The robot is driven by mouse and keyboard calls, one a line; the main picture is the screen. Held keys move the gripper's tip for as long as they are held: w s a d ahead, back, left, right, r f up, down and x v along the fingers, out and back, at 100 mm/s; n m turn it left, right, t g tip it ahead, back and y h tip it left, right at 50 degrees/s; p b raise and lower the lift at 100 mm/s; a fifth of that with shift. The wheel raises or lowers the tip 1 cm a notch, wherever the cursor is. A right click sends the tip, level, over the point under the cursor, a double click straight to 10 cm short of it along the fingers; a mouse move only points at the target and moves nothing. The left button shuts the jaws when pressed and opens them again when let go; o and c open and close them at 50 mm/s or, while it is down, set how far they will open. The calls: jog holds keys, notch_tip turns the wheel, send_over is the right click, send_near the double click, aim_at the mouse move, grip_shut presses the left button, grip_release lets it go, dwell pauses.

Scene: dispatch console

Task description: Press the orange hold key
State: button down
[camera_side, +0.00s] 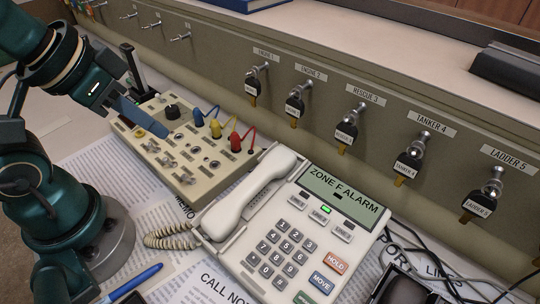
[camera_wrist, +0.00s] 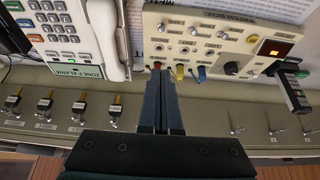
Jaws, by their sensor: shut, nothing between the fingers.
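The orange hold key (camera_side: 335,262) is on the right side of the white desk phone's (camera_side: 232,258) keypad, above a blue MOVE key (camera_side: 322,283) and a green key. Nothing covers it in the side view. My gripper (camera_side: 165,132) is shut and empty, above the beige switch panel to the left of the phone, well apart from the hold key. Its closed fingers (camera_wrist: 159,76) point toward that panel in the wrist view.
The beige switch panel (camera_side: 190,178) carries knobs, toggles and blue, yellow and red plugs with cables. The phone's handset (camera_side: 250,192) lies along its left side. Keys with tags hang on the ledge behind, such as RESCUE 3 (camera_side: 346,131). A dark device (camera_side: 402,288) and cables lie right of the phone.

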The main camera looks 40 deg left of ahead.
dwell(0.5)
jog(key=w+d+r+m+t+h, duration=0.4)
jog(key=w+d+r+m+h, duration=0.15)
jog(key=w+d+m, duration=0.65)
jog(key=s+d+f+m+g+h, duration=0.1)
jog(key=s+d+f+m, duration=0.2)
jog(key=d, duration=0.4)
jog(key=s+d+f+m+g+h, duration=0.1)
jog(key=s+d+f+m, duration=0.2)
jog(key=d, duration=0.4)
jog(key=s+m, duration=0.1)
jog(key=m, duration=0.1)
jog(key=shift+s+d+f+m+g, duration=0.15)
jog(key=shift+s+d+m+g, duration=0.15)
jog(key=shift+d+g, duration=0.1)
